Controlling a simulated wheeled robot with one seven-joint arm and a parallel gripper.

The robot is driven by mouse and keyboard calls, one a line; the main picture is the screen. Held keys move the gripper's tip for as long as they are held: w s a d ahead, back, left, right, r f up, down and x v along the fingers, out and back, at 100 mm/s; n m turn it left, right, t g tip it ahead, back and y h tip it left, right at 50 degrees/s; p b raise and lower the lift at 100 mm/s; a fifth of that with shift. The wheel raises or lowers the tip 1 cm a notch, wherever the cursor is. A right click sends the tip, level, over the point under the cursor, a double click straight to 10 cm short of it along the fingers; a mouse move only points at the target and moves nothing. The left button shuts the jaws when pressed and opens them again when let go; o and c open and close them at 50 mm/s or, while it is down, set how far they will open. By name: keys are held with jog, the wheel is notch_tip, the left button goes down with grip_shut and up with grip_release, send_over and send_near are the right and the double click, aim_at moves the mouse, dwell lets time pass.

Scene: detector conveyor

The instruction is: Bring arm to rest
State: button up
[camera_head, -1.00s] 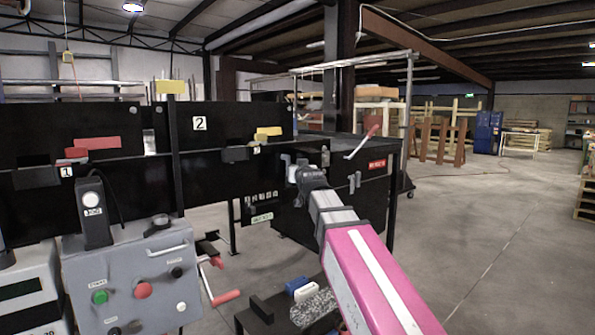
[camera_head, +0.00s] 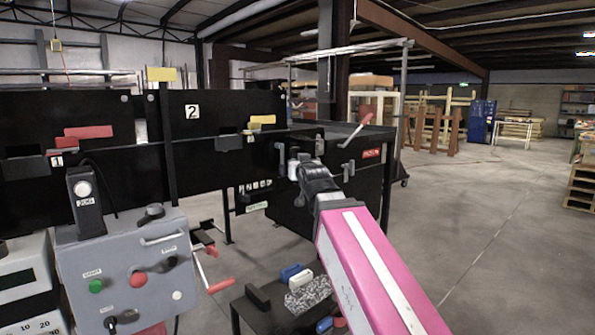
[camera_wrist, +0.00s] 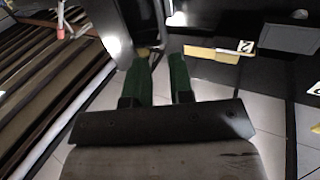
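My arm, with a pink link, reaches up from the bottom right in the head view. My gripper (camera_head: 290,158) is at its far end, in front of the black conveyor housing (camera_head: 225,160). In the wrist view my gripper (camera_wrist: 162,72) shows two green fingers standing apart with a gap between them. Nothing is seen held between them. A dark panel lies ahead of the fingertips.
A grey control box (camera_head: 135,265) with green and red buttons stands at the lower left. A small black table (camera_head: 262,312) with blue and white blocks is at the bottom middle. A red-handled lever (camera_head: 358,128) is right of my gripper. Open floor lies right.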

jog(key=d+f+m+g+h, duration=0.15)
jog(key=d+f+g, duration=0.25)
jog(key=f, duration=1)
jog(key=d+f+g+h, duration=0.2)
jog(key=d+f+g, duration=0.2)
jog(key=f, duration=0.9)
jog(key=s+d+f+g, duration=0.3)
jog(key=s+f, duration=0.2)
jog(key=f, duration=0.3)
jog(key=s+d+f+g, duration=0.3)
jog(key=s+f, duration=0.2)
jog(key=f, duration=0.3)
jog(key=s+d+f+m+g, duration=0.1)
jog(key=s+d+f+g, duration=0.2)
jog(key=f, duration=0.6)
jog(key=shift+s+g, duration=0.3)
jog(key=shift+s, duration=0.75)
jog(key=shift+h, duration=0.25)
